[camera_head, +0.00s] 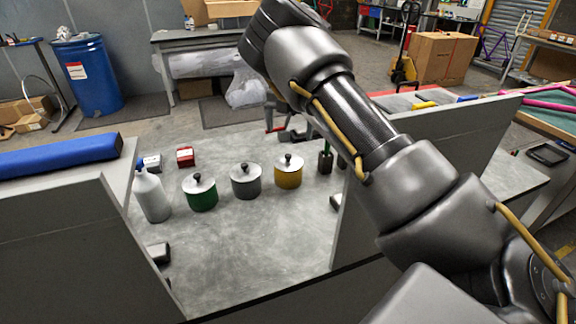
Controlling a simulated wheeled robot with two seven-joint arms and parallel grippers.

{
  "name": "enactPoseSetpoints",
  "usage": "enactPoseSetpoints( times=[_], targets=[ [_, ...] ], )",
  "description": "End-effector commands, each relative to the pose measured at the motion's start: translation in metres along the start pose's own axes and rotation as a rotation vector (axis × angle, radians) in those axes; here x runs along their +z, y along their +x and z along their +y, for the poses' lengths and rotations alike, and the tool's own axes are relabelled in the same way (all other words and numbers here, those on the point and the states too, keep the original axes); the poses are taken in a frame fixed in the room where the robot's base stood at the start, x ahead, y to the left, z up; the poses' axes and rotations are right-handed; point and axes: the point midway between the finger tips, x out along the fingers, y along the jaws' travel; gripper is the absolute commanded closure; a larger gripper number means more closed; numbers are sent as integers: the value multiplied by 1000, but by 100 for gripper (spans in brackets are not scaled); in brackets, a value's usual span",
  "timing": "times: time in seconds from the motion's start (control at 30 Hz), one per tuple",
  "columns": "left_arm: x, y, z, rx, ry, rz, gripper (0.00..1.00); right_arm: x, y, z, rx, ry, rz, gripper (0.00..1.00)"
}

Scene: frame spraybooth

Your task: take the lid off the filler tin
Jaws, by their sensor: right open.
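Three lidded tins stand in a row on the grey bench: a green tin (202,198), a grey tin (246,187) and a yellow tin (288,176). Each has a silvery lid with a dark knob, and all the lids are on. I cannot tell from any label which one is the filler tin. My right arm crosses the view from the lower right. My right gripper (283,127) is open, behind the tins near the yellow one, and largely hidden by the arm. It touches no tin that I can see. My left gripper is not in view.
A white bottle (152,196) stands left of the green tin. A red box (185,157) lies behind it. A dark pot with a green handle (325,162) stands right of the yellow tin. Grey side panels (80,240) flank the bench. The bench front is mostly clear.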

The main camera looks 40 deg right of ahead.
Motion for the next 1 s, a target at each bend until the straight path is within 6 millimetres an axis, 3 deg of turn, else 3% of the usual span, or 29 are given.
enactPoseSetpoints(
  times=[0.2,0.57,0.8,1.0],
  targets=[
    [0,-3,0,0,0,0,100,0,34,-1,-4,0,2,0],
    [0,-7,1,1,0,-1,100,-1,52,0,-3,-1,2,0],
    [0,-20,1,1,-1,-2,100,0,86,2,-4,0,2,0],
    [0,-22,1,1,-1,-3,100,0,99,2,-1,0,0,0]
  ],
)
